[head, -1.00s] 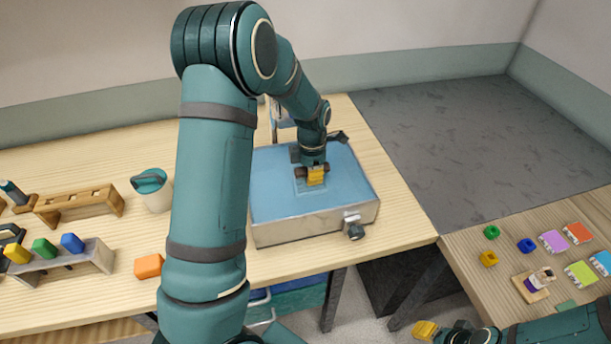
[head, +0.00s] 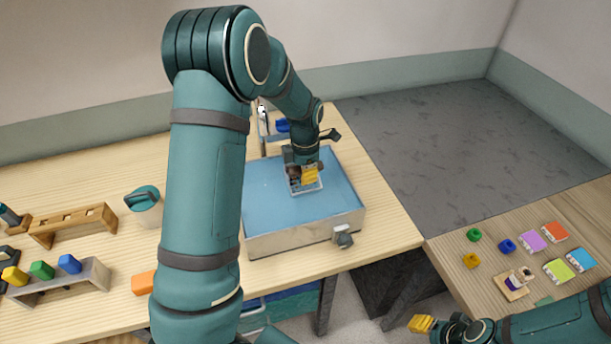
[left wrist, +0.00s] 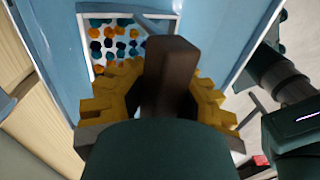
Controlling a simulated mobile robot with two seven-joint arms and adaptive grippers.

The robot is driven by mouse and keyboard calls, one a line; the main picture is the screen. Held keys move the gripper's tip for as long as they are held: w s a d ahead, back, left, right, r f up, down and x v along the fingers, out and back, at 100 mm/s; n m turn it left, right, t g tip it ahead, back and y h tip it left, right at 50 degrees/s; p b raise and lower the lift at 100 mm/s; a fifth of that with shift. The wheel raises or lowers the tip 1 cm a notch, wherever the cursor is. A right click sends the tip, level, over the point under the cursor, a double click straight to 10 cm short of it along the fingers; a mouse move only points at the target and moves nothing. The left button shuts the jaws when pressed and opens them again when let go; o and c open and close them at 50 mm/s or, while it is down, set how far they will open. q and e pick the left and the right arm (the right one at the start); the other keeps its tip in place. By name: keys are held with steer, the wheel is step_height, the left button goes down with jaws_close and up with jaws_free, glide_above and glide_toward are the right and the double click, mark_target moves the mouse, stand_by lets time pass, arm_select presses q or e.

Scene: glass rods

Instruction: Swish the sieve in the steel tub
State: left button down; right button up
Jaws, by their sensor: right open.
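The steel tub (head: 290,242) stands on the wooden bench and holds blue water (head: 265,200). My left gripper (head: 308,177) is over the tub, shut on the brown handle of the sieve (head: 307,190). In the left wrist view the dark brown handle (left wrist: 172,75) sits between my yellow fingers (left wrist: 160,95). The white-rimmed sieve (left wrist: 128,16) carries several teal, orange and dark pieces in its basket. The fingers and handle hide part of it. My right gripper (head: 421,324) is low at the bottom right, away from the tub, open and empty.
A tap (head: 262,125) stands behind the tub and a valve (head: 343,237) juts from its front. Several coloured pieces lie on the right table (head: 500,262).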

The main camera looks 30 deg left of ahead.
arm_select(q)
steer(key=shift+r+p, duration=2.35)
steer(key=shift+r, duration=0.85)
steer(key=shift+f, duration=0.1)
step_height(320, 180, up, 2)
steer(key=shift+r+p, duration=0.2)
steer(key=shift+p, duration=0.5)
steer(key=shift+r, duration=1.3)
